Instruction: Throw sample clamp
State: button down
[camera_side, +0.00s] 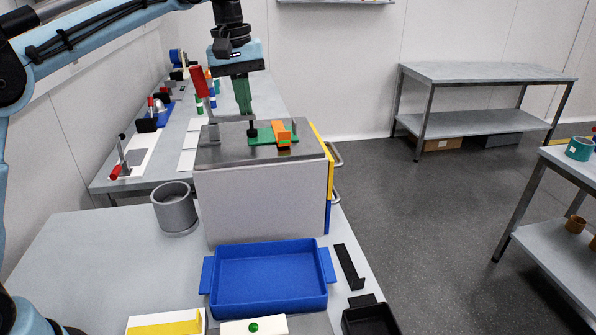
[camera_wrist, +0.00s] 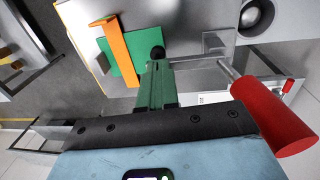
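The sample clamp is a toggle clamp on the metal top of a white box, with a red handle (camera_side: 199,82) standing up and leaning slightly left. Its arm reaches right to a black tip (camera_side: 252,130) at the left part of a green plate (camera_side: 262,137) with an orange bar (camera_side: 282,134) across it. My gripper (camera_side: 245,112) has green fingers pointing down, to the right of the handle and above the clamp arm. The fingers look shut and empty. In the wrist view, the red handle (camera_wrist: 275,120) is right of my gripper (camera_wrist: 158,66), apart from it.
The white box (camera_side: 260,195) stands on a bench, with a grey cup (camera_side: 175,208) at its left and a blue tray (camera_side: 268,305) in front. A rear bench (camera_side: 120,182) holds another red-handled clamp and several tools. Open floor lies to the right.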

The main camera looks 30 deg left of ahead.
dwell(0.4)
notch_tip(320, 180, up, 4)
jog(key=shift+d+r, duration=0.1)
jog(key=s+d+r, duration=0.5)
jog(key=d+r, duration=0.1)
jog(key=d, duration=0.3)
jog(key=shift+s+d+r, duration=0.4)
jog(key=s+a+f+m+t, duration=0.2)
jog(key=s+a+f+m, duration=0.1)
jog(key=f, duration=0.5)
jog(key=s+a+f+m+t, duration=0.2)
jog(key=s+a+f+m, duration=0.1)
jog(key=s+f, duration=0.3)
jog(key=s+a+f+m+t, duration=0.2)
jog(key=s+a+f+m, duration=0.1)
jog(key=f, duration=0.6)
jog(key=shift+s+a+f+y, duration=0.2)
jog(key=shift+s+f+y, duration=0.15)
jog(key=shift+s, duration=0.3)
